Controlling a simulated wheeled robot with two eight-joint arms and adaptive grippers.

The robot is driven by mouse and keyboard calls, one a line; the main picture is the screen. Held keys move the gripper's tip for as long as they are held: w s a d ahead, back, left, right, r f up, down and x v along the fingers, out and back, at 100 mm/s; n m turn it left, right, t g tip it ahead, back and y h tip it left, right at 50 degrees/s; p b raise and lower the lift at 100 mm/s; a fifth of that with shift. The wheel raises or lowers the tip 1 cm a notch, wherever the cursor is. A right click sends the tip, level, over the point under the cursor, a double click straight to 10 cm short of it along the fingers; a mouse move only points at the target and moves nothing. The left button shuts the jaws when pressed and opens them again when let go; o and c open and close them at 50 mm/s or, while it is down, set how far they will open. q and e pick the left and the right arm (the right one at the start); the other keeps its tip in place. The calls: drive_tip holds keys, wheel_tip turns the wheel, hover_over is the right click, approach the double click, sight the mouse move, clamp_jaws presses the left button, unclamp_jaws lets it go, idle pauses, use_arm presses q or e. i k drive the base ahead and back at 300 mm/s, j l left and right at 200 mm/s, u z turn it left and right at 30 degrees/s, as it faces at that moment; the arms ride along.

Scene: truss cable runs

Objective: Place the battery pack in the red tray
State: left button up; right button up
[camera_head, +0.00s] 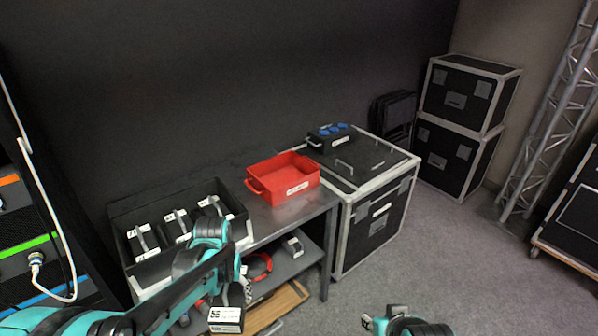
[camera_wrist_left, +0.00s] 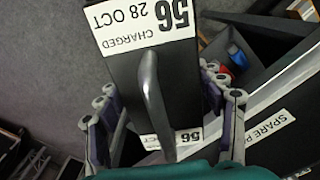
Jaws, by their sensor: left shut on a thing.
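The battery pack (camera_head: 226,318), a dark block with a white "56" label, hangs in my left gripper (camera_head: 238,292) in front of the bench. In the left wrist view the pack (camera_wrist_left: 180,85) has a dark handle and labels reading "56 CHARGED 28 OCT", upside down. The fingers of my left gripper (camera_wrist_left: 165,115) are shut on it, one on each side. The red tray (camera_head: 280,196) stands on the metal bench, up and right of the pack, and looks empty. My right gripper (camera_head: 385,318) shows at the bottom edge; its jaw opening is unclear.
A black bin (camera_head: 150,204) of several handled packs stands on the bench, left of the tray, partly behind my left arm. The shelf below holds a red coil (camera_head: 260,266) and a small block (camera_head: 293,244). A flight case (camera_head: 372,222) stands right of the bench.

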sight(283, 184)
drive_tip(key=i+l, duration=1.3)
drive_tip(key=i+j, duration=0.3)
drive_tip(key=i, duration=0.2)
